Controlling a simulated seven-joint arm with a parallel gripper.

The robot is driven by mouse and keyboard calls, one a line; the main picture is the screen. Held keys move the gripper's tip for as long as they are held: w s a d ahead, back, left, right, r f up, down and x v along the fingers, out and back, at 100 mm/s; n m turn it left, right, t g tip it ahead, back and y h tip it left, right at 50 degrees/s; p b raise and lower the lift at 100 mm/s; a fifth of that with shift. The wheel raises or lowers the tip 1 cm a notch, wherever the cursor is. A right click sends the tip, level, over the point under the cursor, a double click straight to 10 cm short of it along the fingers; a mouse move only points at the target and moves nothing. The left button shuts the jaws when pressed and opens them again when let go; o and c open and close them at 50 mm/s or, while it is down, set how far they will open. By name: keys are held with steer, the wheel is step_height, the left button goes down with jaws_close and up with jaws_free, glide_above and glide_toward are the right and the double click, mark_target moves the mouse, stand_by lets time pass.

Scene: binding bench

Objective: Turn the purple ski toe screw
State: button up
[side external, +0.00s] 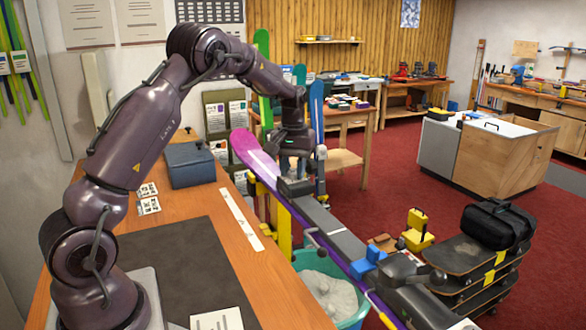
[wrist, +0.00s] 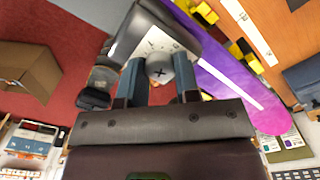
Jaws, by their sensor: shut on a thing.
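The purple ski (side external: 247,152) lies along the front edge of the bench with its tip towards the back. In the wrist view the purple ski (wrist: 235,85) runs diagonally at the right. A grey toe piece (side external: 295,187) is mounted on it; in the wrist view its pale top carries marks. The toe screw (wrist: 160,72) is a round grey head with a dark cross, at the toe piece's end. My gripper (wrist: 160,88) is shut on this head, one blue-grey finger on each side. In the side view my gripper (side external: 293,168) points down over the toe piece, and the screw is hidden.
A blue clamp (side external: 368,263) and a dark heel piece (side external: 400,268) sit farther along the ski. A teal bin (side external: 305,262) stands below the ski. A blue box (side external: 190,164) and dark mat (side external: 185,265) are on the bench.

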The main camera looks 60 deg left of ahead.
mark_target(293, 171)
steer(key=shift+n, duration=0.6)
steer(key=o, duration=0.9)
steer(key=shift+o, duration=0.2)
step_height(293, 171, up, 13)
steer(key=shift+a, duration=0.1)
